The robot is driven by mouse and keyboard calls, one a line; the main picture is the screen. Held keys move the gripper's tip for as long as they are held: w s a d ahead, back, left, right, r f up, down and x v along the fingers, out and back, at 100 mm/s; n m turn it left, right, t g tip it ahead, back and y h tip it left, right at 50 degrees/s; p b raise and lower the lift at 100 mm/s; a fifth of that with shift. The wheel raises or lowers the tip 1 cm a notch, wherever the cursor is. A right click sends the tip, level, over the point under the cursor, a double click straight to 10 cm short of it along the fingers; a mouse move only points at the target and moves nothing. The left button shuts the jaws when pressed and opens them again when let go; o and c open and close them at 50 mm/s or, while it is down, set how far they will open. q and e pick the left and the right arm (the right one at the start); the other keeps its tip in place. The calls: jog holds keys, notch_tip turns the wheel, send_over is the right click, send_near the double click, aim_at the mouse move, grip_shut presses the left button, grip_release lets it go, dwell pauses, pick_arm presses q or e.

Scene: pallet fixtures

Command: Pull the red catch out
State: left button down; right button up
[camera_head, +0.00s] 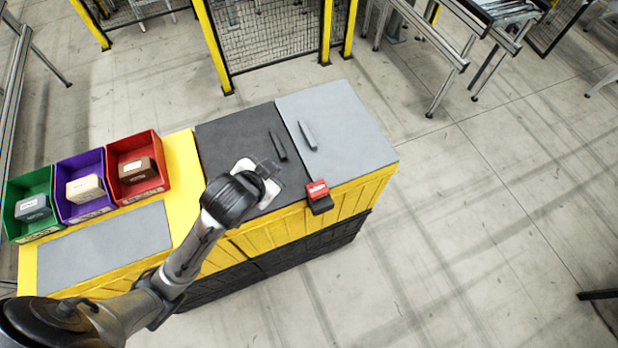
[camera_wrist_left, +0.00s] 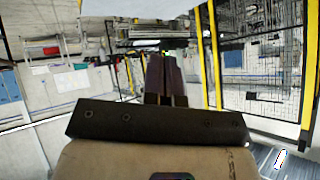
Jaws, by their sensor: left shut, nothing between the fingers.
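The red catch (camera_head: 317,187) sits on a small black mount (camera_head: 321,205) at the front edge of the yellow fixture, near the seam between the dark and grey panels. My left gripper (camera_head: 273,170) is over the dark panel, left of and a little farther back than the catch, and apart from it. In the left wrist view its two dark fingers (camera_wrist_left: 166,80) are together, with nothing between them. The catch does not show in that view. My right gripper is not in view.
Green (camera_head: 14,190), purple (camera_head: 66,172) and red (camera_head: 122,148) bins stand left, each holding a block. Floor right of the fixture is clear.

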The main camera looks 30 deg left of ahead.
pick_arm(q)
jog(key=w+a+r+m+b, duration=0.1)
jog(key=w+a+b, duration=0.1)
jog(key=w, duration=0.6)
jog(key=w+a+r+m+b, duration=0.1)
jog(key=w+a+m+b, duration=0.15)
jog(key=w, duration=0.55)
jog(key=a+f+g+h, duration=0.1)
jog(key=f+g, duration=0.2)
jog(key=f, duration=0.1)
jog(key=a+f+g+h, duration=0.1)
jog(key=f+g+h, duration=0.1)
jog(key=f, duration=0.2)
jog(key=a+f+g+h, duration=0.1)
jog(key=f+g+h, duration=0.1)
jog(key=f, duration=0.3)
jog(key=shift+s+a+g+b, duration=0.2)
jog(key=shift+s+g+b, duration=0.15)
jog(key=shift+g, duration=0.45)
jog(key=shift+s+d+f+h, duration=0.1)
jog(key=shift+s+d+h, duration=0.1)
jog(key=shift+h, duration=0.4)
jog(key=shift+s+d+g+h, duration=0.15)
jog(key=shift+d+g+h, duration=0.1)
jog(key=shift+g+h, duration=0.15)
jog(key=shift+s+d+r+m+h, duration=0.2)
jog(key=shift+d+r+m+h, duration=0.35)
jog(key=shift+m, duration=0.4)
jog(key=shift+d+f, duration=0.1)
jog(key=shift+f, duration=0.05)
